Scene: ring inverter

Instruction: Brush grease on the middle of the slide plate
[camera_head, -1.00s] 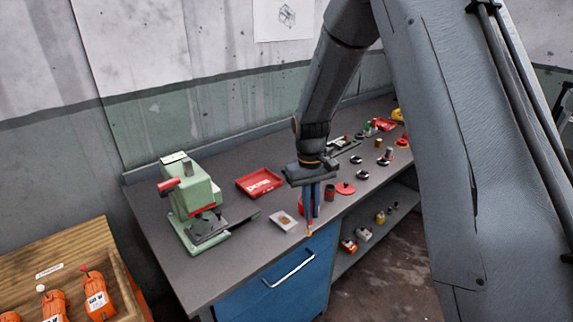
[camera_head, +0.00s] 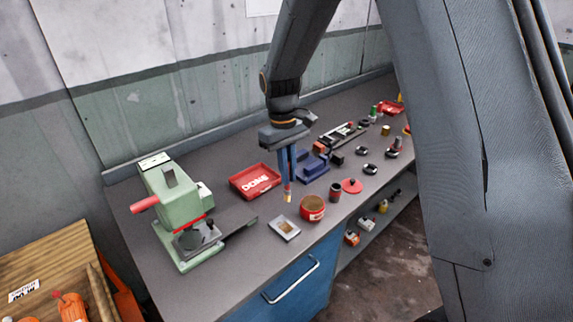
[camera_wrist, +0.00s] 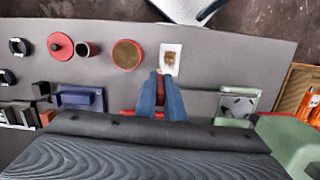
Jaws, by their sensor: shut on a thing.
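My gripper (camera_head: 287,176) is shut on a small brush (camera_head: 288,192), with a red band and pale tip pointing down. It hangs above the grey bench, behind the small pale plate (camera_head: 284,228) and left of the open red tin (camera_head: 313,209). The pale plate has a brown patch in its middle. In the wrist view the brush (camera_wrist: 161,84) shows between the blue fingers, close to the plate (camera_wrist: 170,60); the tin (camera_wrist: 127,54) shows a brownish top. A dark flat plate (camera_head: 236,228) sticks out of the green press. I cannot tell which is the slide plate.
The green press (camera_head: 172,200) with its red handle stands at the left. A red tray (camera_head: 254,182) lies behind the pale plate. A blue block (camera_head: 313,165), a dark cup (camera_head: 335,192) and a red lid (camera_head: 352,186) are to the right. The front left bench is clear.

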